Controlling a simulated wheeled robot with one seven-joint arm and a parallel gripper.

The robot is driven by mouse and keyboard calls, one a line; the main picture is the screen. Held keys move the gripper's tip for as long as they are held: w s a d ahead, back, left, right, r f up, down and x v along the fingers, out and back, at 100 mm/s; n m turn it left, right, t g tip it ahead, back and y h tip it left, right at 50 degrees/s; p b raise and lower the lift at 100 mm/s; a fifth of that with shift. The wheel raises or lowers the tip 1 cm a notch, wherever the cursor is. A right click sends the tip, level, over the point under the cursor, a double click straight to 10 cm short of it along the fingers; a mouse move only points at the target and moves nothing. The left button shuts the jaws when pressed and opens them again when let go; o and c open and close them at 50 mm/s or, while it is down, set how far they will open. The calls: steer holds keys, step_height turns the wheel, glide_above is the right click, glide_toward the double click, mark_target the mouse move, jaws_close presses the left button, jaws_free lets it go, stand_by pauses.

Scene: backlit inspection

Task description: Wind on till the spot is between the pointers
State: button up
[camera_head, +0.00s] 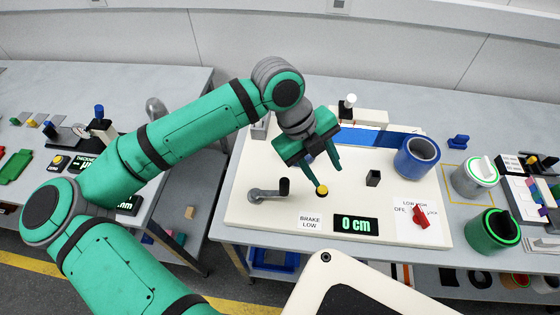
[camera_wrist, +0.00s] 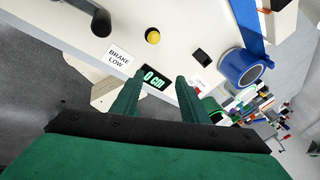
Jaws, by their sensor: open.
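A cream winding board (camera_head: 240,200) carries a crank with a dark upright handle (camera_head: 284,187), a yellow button (camera_head: 322,190) and a display (camera_head: 355,225) reading "0 cm". Blue film (camera_head: 365,137) lies across the back of the board towards a blue roll (camera_head: 417,157) at the right. No spot or pointers can be made out; my arm hides part of the strip. My gripper (camera_head: 331,178) is open and empty, above the board near the yellow button. The wrist view shows the button (camera_wrist: 152,36) beyond the fingers, and the display partly behind them.
A "BRAKE LOW" label (camera_head: 310,222) lies left of the display. A red switch (camera_head: 421,217) stands at the board's front right, and a small black block (camera_head: 373,178) behind the display. Green-banded cans (camera_head: 493,232) stand right of the board. A left-hand table (camera_head: 190,85) holds other stations.

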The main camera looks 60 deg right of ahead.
steer(key=w+a+f+n+t+y, duration=0.1)
steer(key=w+a+n+t, duration=0.1)
steer(key=w, duration=0.8)
steer(key=a+t, duration=0.1)
steer(key=t, duration=0.1)
steer(key=shift+f+t+y, duration=0.25)
steer(key=shift+t+y, duration=0.05)
steer(key=shift+y, duration=0.1)
step_height(320, 180, down, 8)
steer(key=shift+d+r, duration=0.1)
steer(key=shift+r, duration=0.15)
steer(key=shift+c, duration=0.6)
steer(key=shift+r, duration=0.1)
jaws_close()
